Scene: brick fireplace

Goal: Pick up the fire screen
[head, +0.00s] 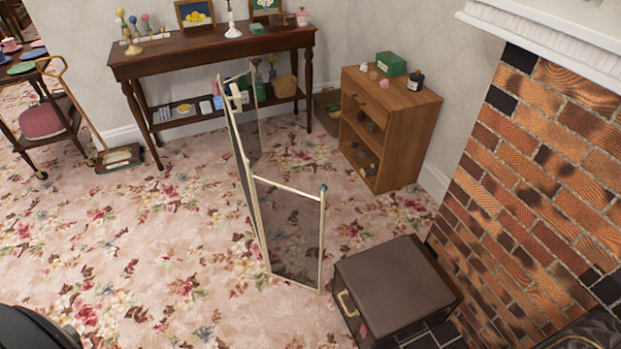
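The fire screen (288,235) stands upright on the floral carpet in the middle of the head view. It has a thin cream frame and dark see-through mesh panels. The panels are folded at angles to each other, and one panel is seen almost edge-on. A small green knob tops the near right post. Nothing holds the screen. Neither of my grippers shows in the head view, so their state is hidden.
A brown-topped box (395,280) with a brass handle stands close to the screen's right, beside the brick fireplace (550,170). A low wooden shelf (412,130) and a dark console table (210,50) stand behind. Open carpet (130,250) lies left of the screen.

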